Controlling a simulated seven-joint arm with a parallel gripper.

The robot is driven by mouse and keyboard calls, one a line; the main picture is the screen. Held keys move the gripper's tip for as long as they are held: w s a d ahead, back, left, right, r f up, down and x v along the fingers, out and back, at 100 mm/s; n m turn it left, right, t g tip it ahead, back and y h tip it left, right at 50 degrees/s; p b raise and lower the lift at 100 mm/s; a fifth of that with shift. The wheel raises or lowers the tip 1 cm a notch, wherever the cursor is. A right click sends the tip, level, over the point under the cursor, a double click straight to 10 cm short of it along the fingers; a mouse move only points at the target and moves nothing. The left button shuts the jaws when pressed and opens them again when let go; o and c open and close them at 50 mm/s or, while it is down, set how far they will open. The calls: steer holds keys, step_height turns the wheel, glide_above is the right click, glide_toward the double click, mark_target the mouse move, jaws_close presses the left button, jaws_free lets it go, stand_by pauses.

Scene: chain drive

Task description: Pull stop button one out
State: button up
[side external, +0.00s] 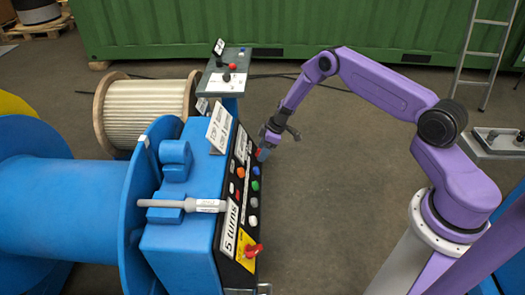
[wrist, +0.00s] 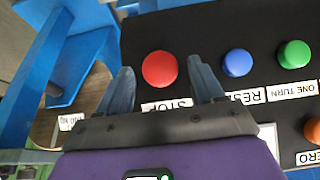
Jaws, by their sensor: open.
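The red stop button (wrist: 160,68) is a round red cap on the black panel, with a STOP label (wrist: 168,105) below it, partly covered by my gripper. In the side view the red button (side external: 258,154) shows at the far end of the blue machine's sloped panel, just under my gripper (side external: 268,144). In the wrist view my gripper (wrist: 162,88) is open, with one finger to the left of the cap and one to the right. I see gaps between both fingers and the cap, and nothing is held. Whether the fingers reach cap height is unclear.
A blue RESET button (wrist: 237,62) and a green ONE TURN button (wrist: 294,54) stand to the right. An orange button (wrist: 312,129) sits lower right. A white sign (side external: 219,127) stands on the blue machine behind the panel. The floor (side external: 330,200) beside the machine is clear.

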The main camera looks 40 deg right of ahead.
steer(key=shift+w+a+f, duration=0.1)
steer(key=shift+a+f, duration=0.05)
steer(key=shift+f, duration=0.25)
jaws_close()
steer(key=shift+s+d+r, duration=0.3)
steer(key=shift+s+d, duration=0.1)
steer(key=shift+d, duration=0.05)
jaws_free()
steer(key=v, duration=1.7)
steer(key=shift+r, duration=0.2)
